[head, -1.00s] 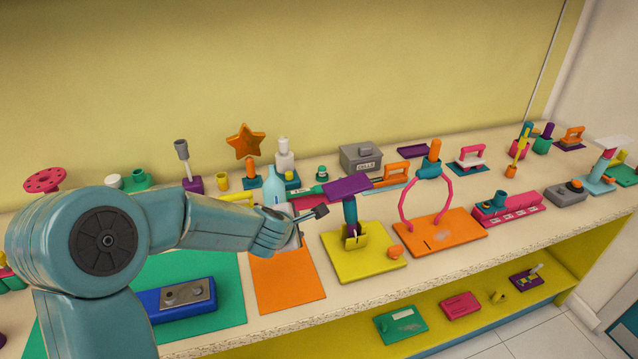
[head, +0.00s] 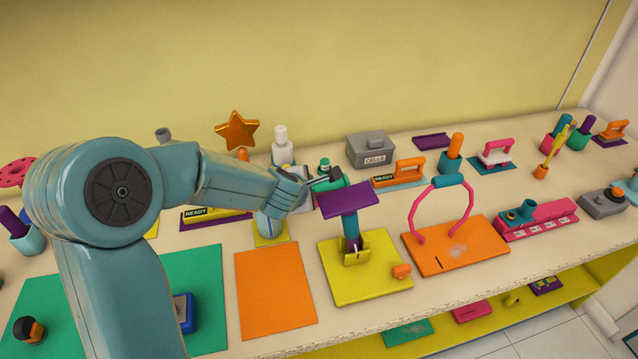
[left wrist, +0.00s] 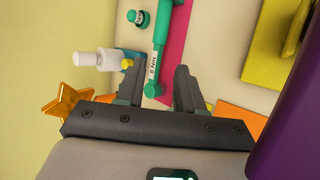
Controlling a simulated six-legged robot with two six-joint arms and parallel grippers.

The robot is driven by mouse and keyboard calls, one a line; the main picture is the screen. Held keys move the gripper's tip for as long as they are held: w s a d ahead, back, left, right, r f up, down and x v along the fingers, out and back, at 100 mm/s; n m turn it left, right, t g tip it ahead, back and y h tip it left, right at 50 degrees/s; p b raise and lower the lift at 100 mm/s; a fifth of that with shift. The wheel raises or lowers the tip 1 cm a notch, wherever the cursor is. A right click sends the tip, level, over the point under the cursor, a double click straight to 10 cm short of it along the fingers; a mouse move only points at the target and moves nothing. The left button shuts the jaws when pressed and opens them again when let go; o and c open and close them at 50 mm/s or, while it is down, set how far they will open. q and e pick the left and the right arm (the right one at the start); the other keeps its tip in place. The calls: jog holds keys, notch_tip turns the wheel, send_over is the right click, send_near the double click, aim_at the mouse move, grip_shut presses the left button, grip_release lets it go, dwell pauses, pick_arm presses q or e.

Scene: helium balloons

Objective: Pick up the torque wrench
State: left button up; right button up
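A green bar-shaped tool with a white label, which looks like the torque wrench (left wrist: 158,52), lies along a pink mat (left wrist: 178,45) in the left wrist view. Its handle end is between the two dark fingers of my left gripper (left wrist: 156,80), with a gap on each side. The gripper is open; whether the fingers are down at the handle's height I cannot tell. In the head view my left gripper (head: 318,183) is just left of and behind a purple-topped stand (head: 347,200), which hides most of the wrench. My right gripper is not in view.
The purple top is close on the right in the left wrist view. A small green bottle (head: 324,166), a white-capped bottle (head: 281,145) and an orange star (head: 238,130) stand nearby. The orange mat (head: 274,290) in front is bare.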

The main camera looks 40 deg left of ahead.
pick_arm(q)
send_near(319, 187)
jog(key=x, duration=0.3)
jog(key=shift+w+f+b, duration=0.15)
jog(key=shift+w+b, duration=0.1)
jog(key=shift+b, duration=0.1)
jog(key=shift+w+a+f, duration=0.25)
jog(key=shift+w+f, duration=0.1)
jog(key=shift+f, duration=0.05)
jog(key=p+x, duration=0.1)
jog(key=x, duration=0.4)
jog(key=shift+w+f, duration=0.1)
jog(key=shift+f, duration=0.05)
jog(key=shift+d, duration=0.15)
jog(key=shift+c, duration=1.2)
grip_shut()
